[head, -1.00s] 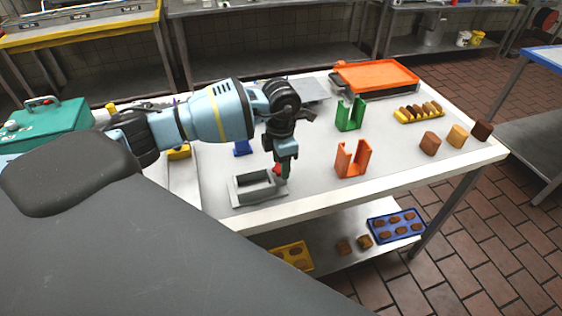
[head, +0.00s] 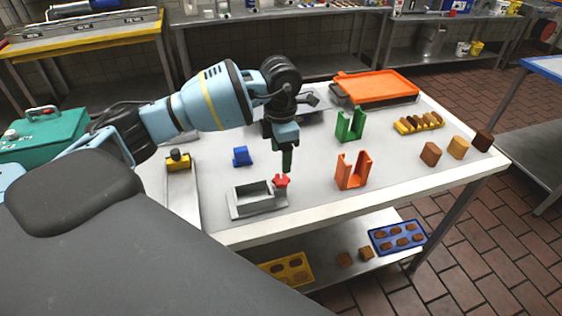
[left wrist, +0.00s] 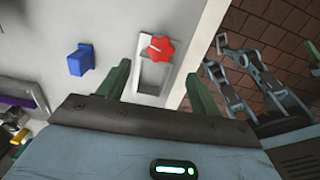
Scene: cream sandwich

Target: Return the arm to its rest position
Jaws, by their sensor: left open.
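My left arm reaches in from the left in the head view. Its gripper (head: 286,160) hangs fingers-down above the table, over the red knob of the grey frame. In the left wrist view the left gripper (left wrist: 158,82) has its two green fingers wide apart with nothing between them. The grey frame (head: 240,208) sits near the front edge of the table. The red star-shaped knob (left wrist: 158,50) lies ahead of the fingers and apart from them. My right gripper does not show clearly.
The white table (head: 330,215) also holds a blue block (head: 241,155), an orange holder (head: 353,172), a green holder (head: 351,125), an orange tray (head: 375,87), a yellow rack (head: 418,123) and brown pieces at the right. Blue (head: 398,250) and yellow trays are on the shelf below.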

